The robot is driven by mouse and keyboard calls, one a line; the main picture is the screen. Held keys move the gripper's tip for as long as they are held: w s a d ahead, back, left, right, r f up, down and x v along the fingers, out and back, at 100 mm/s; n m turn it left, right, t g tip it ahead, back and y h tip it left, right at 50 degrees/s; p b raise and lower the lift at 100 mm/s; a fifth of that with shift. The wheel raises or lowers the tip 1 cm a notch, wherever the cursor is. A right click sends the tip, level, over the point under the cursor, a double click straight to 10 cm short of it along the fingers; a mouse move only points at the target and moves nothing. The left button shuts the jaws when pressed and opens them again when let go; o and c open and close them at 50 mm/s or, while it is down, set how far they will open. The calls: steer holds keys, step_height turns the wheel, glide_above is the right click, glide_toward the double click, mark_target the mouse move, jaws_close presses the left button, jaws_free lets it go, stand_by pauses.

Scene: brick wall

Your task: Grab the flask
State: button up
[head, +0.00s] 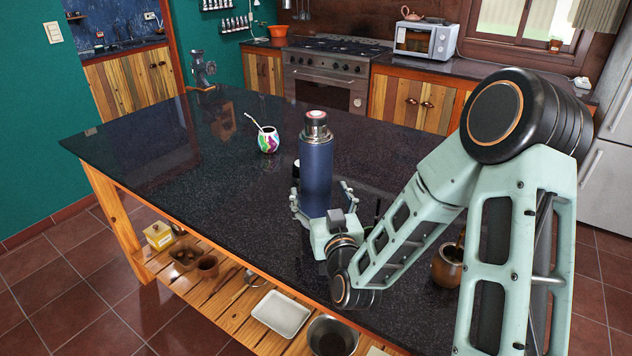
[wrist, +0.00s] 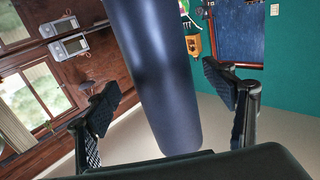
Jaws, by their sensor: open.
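The flask (head: 316,168) is a tall dark-blue cylinder with a silver and red top. It stands upright on the dark stone island top (head: 240,185). My gripper (head: 322,200) is low at the flask, with one finger on each side of it in the head view. In the wrist view the flask (wrist: 158,75) fills the middle between the two open fingers of my gripper (wrist: 170,105). Gaps show between the flask and both finger pads there. The flask's lower front is partly hidden by my gripper in the head view.
A colourful mate cup (head: 268,140) with a straw stands left of the flask. A metal grinder (head: 202,70) is at the far left edge. The island's left half is mostly clear.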

mark_target(316, 182)
steer(key=shift+w+a+r+p, duration=0.15)
steer(key=shift+w+a, duration=0.1)
steer(key=shift+w, duration=0.7)
steer(key=shift+w+a+f+p, duration=0.1)
steer(key=shift+w+a+p, duration=0.1)
steer(key=shift+w, duration=0.7)
steer(key=shift+c, duration=0.6)
jaws_close()
steer(key=shift+r, duration=0.2)
